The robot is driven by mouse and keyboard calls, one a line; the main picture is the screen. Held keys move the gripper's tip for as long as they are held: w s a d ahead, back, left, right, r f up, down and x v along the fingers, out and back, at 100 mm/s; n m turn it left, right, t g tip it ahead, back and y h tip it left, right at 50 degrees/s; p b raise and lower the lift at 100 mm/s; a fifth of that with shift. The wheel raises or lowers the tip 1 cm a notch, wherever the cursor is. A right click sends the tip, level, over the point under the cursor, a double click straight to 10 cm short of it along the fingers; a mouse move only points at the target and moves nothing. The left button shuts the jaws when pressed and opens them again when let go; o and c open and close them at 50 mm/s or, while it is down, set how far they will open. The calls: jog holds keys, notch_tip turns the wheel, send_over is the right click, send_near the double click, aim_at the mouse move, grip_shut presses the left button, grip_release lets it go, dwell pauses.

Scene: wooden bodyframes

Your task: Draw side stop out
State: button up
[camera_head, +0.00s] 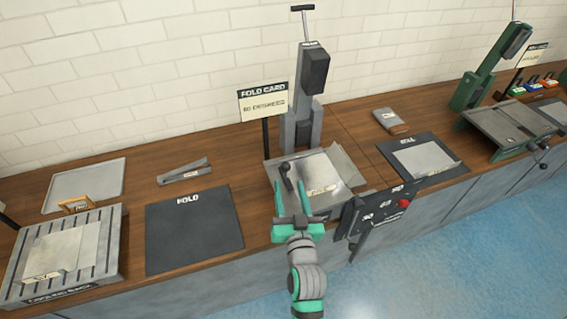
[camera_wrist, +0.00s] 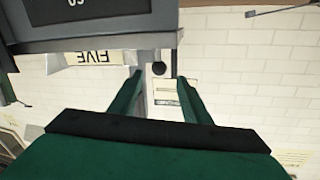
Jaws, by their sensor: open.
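A grey bending machine stands at the middle of the bench, its flat bed (camera_head: 345,160) holding a metal sheet with a label (camera_head: 322,190). A dark handle with a round knob (camera_head: 285,168) stands on the bed's left part; I cannot tell for certain that it is the side stop. My gripper (camera_head: 290,187) is open and empty, with its green fingers close to this handle. In the wrist view, a round black knob (camera_wrist: 159,68) shows between the two fingertips (camera_wrist: 159,77), apart from both. The upside-down label "FIVE" (camera_wrist: 94,57) lies to its left.
A dark angle panel (camera_head: 370,212) with a red knob (camera_head: 404,203) hangs at the machine's front right. A sign (camera_head: 263,100) on a post stands behind left. A dark "FOLD" mat (camera_head: 193,232) and a slotted rack (camera_head: 105,262) lie left. The mat is empty.

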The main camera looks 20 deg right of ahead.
aim_at(287, 171)
jog(key=w, duration=0.3)
jog(key=w+d, duration=0.1)
jog(key=w, duration=0.5)
jog(key=shift+d, duration=0.3)
grip_shut()
